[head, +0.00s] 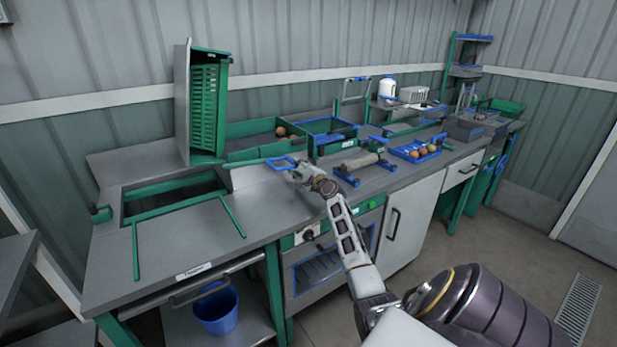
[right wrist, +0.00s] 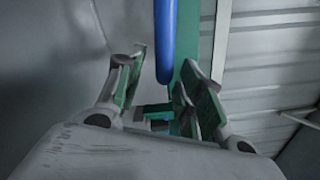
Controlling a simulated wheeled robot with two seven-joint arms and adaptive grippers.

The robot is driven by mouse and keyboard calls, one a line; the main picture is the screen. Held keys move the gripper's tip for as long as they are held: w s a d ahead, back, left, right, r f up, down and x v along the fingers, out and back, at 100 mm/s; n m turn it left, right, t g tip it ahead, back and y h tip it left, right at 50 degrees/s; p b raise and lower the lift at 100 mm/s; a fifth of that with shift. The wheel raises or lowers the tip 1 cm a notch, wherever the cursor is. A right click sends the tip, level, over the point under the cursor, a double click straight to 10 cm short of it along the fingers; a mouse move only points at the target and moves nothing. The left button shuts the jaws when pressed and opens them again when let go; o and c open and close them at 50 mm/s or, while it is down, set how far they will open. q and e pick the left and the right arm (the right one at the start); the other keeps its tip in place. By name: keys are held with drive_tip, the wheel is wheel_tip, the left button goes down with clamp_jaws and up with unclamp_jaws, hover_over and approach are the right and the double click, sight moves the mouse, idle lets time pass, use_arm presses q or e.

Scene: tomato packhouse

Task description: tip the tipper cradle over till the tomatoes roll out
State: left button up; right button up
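The tipper cradle (head: 183,105) stands steeply upright at the back left, with a green slatted crate (head: 209,100) in it, its slats facing right. A few tomatoes (head: 284,131) lie in the green-walled trough (head: 250,128) to its right. My right gripper (head: 297,173) is beside this handle. In the right wrist view, its fingers (right wrist: 158,95) are apart, with the blue grip (right wrist: 165,40) and green bar beyond and between them. I cannot tell whether they touch. My left gripper is out of view.
A green-edged opening (head: 175,195) is in the near left counter. A roller (head: 360,162) and a blue tray with tomatoes (head: 415,151) are to the right of my right gripper. A blue bucket (head: 215,310) stands below.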

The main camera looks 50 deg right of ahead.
drive_tip(key=shift+v, duration=3.7)
drive_tip(key=shift+f, duration=0.1)
